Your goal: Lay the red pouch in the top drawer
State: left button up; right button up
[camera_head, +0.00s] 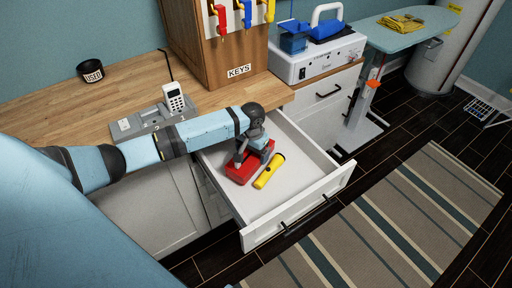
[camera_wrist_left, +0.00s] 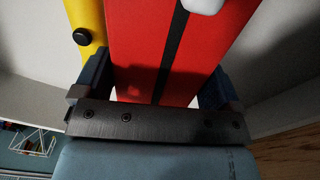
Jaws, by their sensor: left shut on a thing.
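The red pouch (camera_head: 242,170) is inside the open top drawer (camera_head: 290,212), towards its left side. My left gripper (camera_head: 254,152) reaches down into the drawer and is shut on the pouch. In the left wrist view the red pouch (camera_wrist_left: 150,50), with a dark stripe along it, sits between the two fingers of my left gripper (camera_wrist_left: 155,85). I cannot tell whether the pouch rests on the drawer floor. A yellow flashlight (camera_head: 269,171) lies in the drawer just right of the pouch; it also shows in the left wrist view (camera_wrist_left: 84,30). My right gripper is not in view.
The wooden counter (camera_head: 110,106) holds a black container (camera_head: 91,71), a grey dock with a white handset (camera_head: 173,98) and a wooden key cabinet (camera_head: 215,45). A white-and-blue steam station (camera_head: 316,54) stands behind the drawer. A striped rug (camera_head: 390,220) lies on the floor.

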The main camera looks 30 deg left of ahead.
pick_arm(q)
jog(key=shift+w+f, duration=0.2)
jog(key=shift+f, duration=0.1)
jog(key=shift+w+a, duration=0.15)
jog(key=shift+w, duration=0.15)
jog(key=w, duration=0.2)
jog(key=w+f, duration=0.1)
jog(key=shift+a, duration=0.4)
jog(key=shift+f, duration=0.15)
jog(key=o, duration=0.8)
jog(key=shift+s, duration=0.1)
notch_tip(320, 180, up, 12)
jog(key=shift+r+p, duration=0.1)
jog(key=shift+p, duration=0.2)
